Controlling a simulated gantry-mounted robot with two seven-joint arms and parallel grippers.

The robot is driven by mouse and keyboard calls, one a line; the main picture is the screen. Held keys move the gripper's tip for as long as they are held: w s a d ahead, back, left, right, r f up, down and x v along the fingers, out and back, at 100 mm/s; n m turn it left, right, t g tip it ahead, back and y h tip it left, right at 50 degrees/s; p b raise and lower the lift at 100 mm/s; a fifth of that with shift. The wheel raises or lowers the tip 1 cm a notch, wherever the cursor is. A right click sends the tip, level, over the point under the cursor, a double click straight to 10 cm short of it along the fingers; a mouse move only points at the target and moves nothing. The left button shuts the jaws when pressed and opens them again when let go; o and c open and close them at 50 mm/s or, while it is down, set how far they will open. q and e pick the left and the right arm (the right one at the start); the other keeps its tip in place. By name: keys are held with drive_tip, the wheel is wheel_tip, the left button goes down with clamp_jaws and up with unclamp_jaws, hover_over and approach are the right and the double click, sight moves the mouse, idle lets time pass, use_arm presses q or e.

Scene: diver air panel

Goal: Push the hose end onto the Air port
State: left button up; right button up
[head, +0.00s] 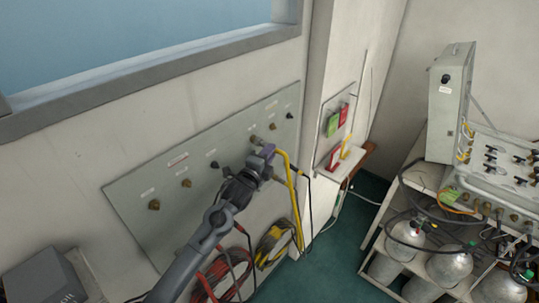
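A grey wall panel (130,195) carries a slanting row of small ports with labels too small to read, so I cannot tell which is the Air port. A brass port (154,204) shows at the lower left and another brass port (186,183) beside it. My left gripper (266,155) is at the right half of the panel, shut at the upper end of a yellow hose (291,184). The hose end itself is mostly hidden by the gripper, and I cannot tell whether it touches a port. The hose hangs down to the right. My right gripper is not in view.
A coiled yellow hose (268,249) and a red hose (215,275) hang below the panel. A small shelf (345,163) with red and green items is on the right. A rack with gas cylinders (449,266) stands further right. Green floor lies between.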

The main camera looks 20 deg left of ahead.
use_arm(q)
drive_tip(key=shift+o, duration=1.1)
drive_tip(key=shift+a, duration=0.45)
drive_tip(key=shift+o, duration=0.5)
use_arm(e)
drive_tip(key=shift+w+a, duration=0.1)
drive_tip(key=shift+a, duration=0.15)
use_arm(q)
drive_tip(key=shift+d, duration=0.1)
